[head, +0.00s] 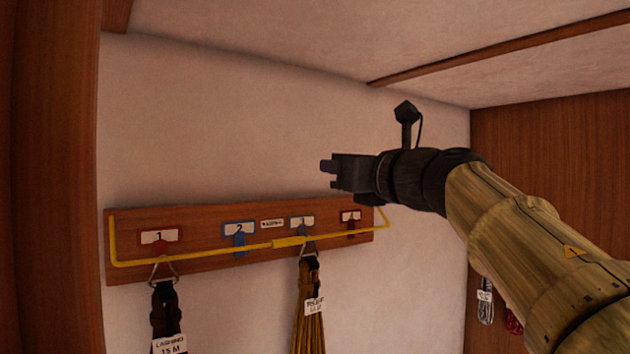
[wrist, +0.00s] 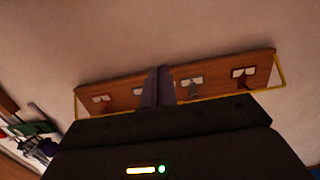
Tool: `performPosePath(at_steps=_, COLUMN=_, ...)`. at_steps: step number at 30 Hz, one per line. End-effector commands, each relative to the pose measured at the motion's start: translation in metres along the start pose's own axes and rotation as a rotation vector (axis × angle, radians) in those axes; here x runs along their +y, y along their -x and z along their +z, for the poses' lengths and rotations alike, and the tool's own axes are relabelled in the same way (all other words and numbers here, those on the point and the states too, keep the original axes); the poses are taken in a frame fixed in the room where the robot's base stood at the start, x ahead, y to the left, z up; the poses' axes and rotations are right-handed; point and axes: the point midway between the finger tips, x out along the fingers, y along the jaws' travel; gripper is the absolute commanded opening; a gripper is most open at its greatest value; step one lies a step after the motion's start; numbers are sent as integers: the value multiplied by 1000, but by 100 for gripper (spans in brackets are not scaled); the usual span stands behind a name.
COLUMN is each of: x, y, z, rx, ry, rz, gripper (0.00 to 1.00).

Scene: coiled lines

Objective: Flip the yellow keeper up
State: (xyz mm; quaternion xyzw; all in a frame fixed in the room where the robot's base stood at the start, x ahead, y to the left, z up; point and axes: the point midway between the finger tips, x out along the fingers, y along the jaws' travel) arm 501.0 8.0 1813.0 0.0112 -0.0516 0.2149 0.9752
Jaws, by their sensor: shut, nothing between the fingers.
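The yellow keeper (head: 205,253) is a bent bar running across the front of a wooden hook board (head: 195,219) on the wall. It hangs down in front of the hooks, its side arms reaching the board's ends, with a thicker sleeve near the middle. In the wrist view its right end (wrist: 281,80) shows beside the board. My gripper (head: 328,166) is shut and empty, above the board's right half and apart from the keeper. In the wrist view the closed fingers (wrist: 158,88) cover part of the board.
A dark coiled line (head: 165,310) hangs under plate 1, and an olive coil (head: 309,300) hangs further right; both carry tags. Blue hook 2 (head: 239,238) and the red right hook (head: 351,228) look empty. More coils (head: 486,300) hang on the right wall. A wooden post (head: 55,180) stands at left.

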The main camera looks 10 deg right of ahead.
Motion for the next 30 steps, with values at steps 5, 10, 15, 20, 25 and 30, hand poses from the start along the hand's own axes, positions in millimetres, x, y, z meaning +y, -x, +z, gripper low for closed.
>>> performPosePath(at_steps=5, x=-1, y=33, z=-1, rx=-5, ry=1, rz=-4, gripper=0)
performPosePath(at_steps=10, x=0, y=45, z=2, rx=-5, ry=1, rz=-2, gripper=0)
performPosePath(at_steps=15, x=0, y=46, z=3, rx=-5, ry=1, rz=-1, gripper=0)
performPosePath(at_steps=20, x=0, y=45, z=3, rx=-5, ry=1, rz=-1, gripper=0)
performPosePath(at_steps=25, x=0, y=45, z=3, rx=-5, ry=1, rz=-1, gripper=0)
performPosePath(at_steps=30, x=0, y=45, z=3, rx=-5, ry=1, rz=-1, gripper=0)
